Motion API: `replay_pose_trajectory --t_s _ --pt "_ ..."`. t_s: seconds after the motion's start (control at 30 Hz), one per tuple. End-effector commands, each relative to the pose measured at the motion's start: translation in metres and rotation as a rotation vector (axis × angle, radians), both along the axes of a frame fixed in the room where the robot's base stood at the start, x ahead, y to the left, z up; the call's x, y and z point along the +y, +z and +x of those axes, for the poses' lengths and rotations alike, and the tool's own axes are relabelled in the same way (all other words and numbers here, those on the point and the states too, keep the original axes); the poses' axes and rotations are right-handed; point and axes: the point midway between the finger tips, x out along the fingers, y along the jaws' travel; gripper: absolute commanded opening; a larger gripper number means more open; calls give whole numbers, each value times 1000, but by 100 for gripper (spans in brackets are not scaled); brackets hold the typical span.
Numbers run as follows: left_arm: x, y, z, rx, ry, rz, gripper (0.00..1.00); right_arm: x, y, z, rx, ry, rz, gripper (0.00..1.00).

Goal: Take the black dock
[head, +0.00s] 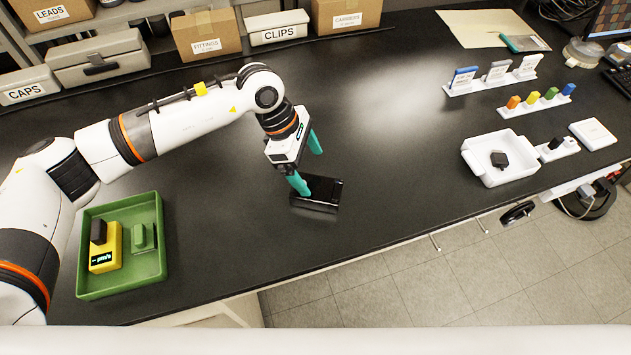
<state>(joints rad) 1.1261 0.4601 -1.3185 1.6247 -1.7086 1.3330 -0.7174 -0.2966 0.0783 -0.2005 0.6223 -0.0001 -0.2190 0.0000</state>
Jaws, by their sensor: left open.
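The black dock (322,190), a low dark block with a glossy top, lies on the black bench near its front edge, in the middle of the head view. My left gripper (310,171) is open, its two teal fingers pointing down at the dock. One finger overlaps the dock's left end in the picture; the other is behind it. I cannot tell whether either touches it. My right gripper is not in view.
A green tray (88,288) with a yellow device (104,252) stands at the left. A white tray (477,160) holding a dark piece (499,160) stands at the right, near racks of coloured pieces (537,98). Boxes line the back. The bench between is clear.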

Motion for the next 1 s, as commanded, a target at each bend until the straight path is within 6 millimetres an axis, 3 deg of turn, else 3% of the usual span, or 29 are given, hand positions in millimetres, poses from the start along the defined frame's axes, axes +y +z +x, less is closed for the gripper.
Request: replay_pose_trajectory --t_s 0.2,0.37,0.5,0.63,0.93,1.0 --pt "-10 -22 -2 0 0 0 89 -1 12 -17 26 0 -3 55" --pt "-12 -33 -5 3 0 0 89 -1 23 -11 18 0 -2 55" --pt "-15 -52 -9 3 0 0 89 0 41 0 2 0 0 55" --pt "-21 -70 -9 2 1 -2 89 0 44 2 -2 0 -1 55" --pt "-23 -76 -9 -1 -1 0 89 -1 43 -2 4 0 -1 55" --pt "-23 -76 -9 -1 -1 0 78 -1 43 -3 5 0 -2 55"
